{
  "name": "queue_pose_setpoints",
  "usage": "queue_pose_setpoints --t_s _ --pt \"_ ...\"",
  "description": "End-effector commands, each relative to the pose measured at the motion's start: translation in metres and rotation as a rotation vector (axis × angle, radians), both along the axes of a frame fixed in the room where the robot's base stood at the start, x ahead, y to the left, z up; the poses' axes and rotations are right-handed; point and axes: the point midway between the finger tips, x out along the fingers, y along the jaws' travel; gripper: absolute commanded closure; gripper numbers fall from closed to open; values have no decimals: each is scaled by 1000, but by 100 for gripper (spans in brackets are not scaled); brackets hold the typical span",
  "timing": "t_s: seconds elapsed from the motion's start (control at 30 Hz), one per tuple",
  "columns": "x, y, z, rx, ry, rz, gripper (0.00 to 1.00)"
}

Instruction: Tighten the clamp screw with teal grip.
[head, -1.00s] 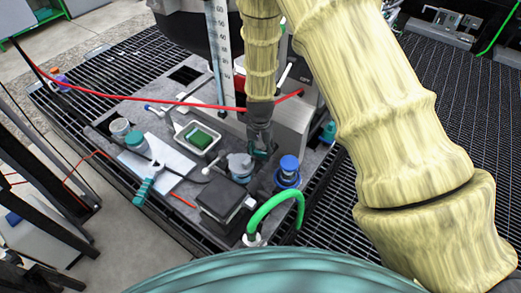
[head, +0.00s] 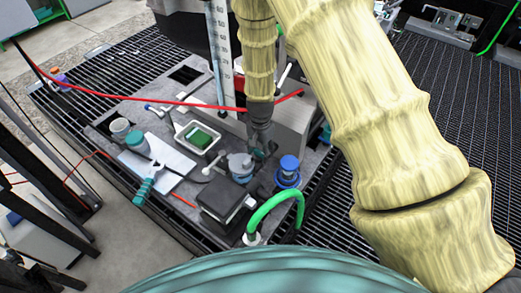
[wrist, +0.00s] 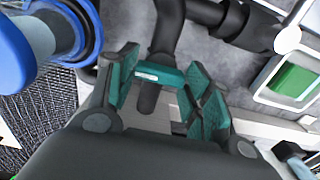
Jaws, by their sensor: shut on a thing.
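My gripper (head: 259,147) points down over the bench, just behind the grey round fitting (head: 240,167). In the wrist view my gripper (wrist: 168,88) has its teal-padded fingers closed on a short teal grip with a pale band, the clamp screw's grip (wrist: 160,75). The grip lies crosswise between the pads. A dark curved pipe (wrist: 166,32) runs behind it. In the head view the fingers and the fitting hide the clamp screw, and how far it is turned cannot be told.
A blue-capped fitting (head: 288,168) stands close to the right of my gripper. A green hose (head: 276,208) and a black box (head: 226,204) are in front. A tray (head: 181,127) with a green block is to the left. A red cable (head: 150,101) crosses behind.

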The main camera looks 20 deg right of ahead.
Motion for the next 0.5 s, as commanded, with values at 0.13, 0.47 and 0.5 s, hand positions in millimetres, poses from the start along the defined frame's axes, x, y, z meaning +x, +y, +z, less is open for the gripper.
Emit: queue_pose_setpoints --t_s 0.13,0.47,0.5 --pt "4 -1 2 -2 -9 -2 43" --pt "2 0 1 0 -3 0 29" --pt "1 0 1 0 -3 1 29"
